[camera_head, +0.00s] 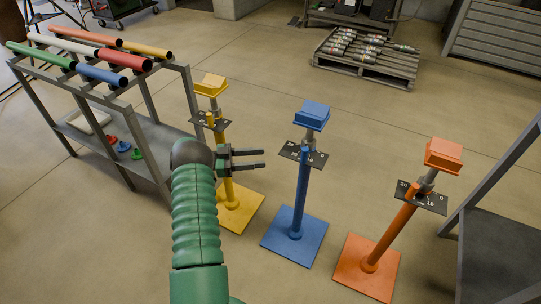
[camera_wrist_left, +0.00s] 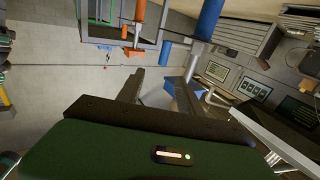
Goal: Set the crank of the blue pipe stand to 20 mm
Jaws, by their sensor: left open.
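The blue pipe stand (camera_head: 300,195) stands upright in the middle of the head view, on a square blue base. It has a dark scale plate (camera_head: 316,159) and a blue block on top (camera_head: 312,115). A small blue crank handle (camera_head: 304,154) seems to sit at the plate; its scale setting is too small to read. My left gripper (camera_head: 263,159) is open and empty, left of the blue post at about plate height, apart from it. In the left wrist view the open fingers (camera_wrist_left: 162,78) show, with the blue stand (camera_wrist_left: 209,18) upside down beyond them. My right gripper is not in view.
A yellow stand (camera_head: 228,185) is close behind my left gripper, and an orange stand (camera_head: 390,240) is at the right. A rack (camera_head: 185,85) with coloured pipes stands at the left. A grey table (camera_head: 500,240) is at the right edge. A loaded pallet (camera_head: 350,73) lies behind.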

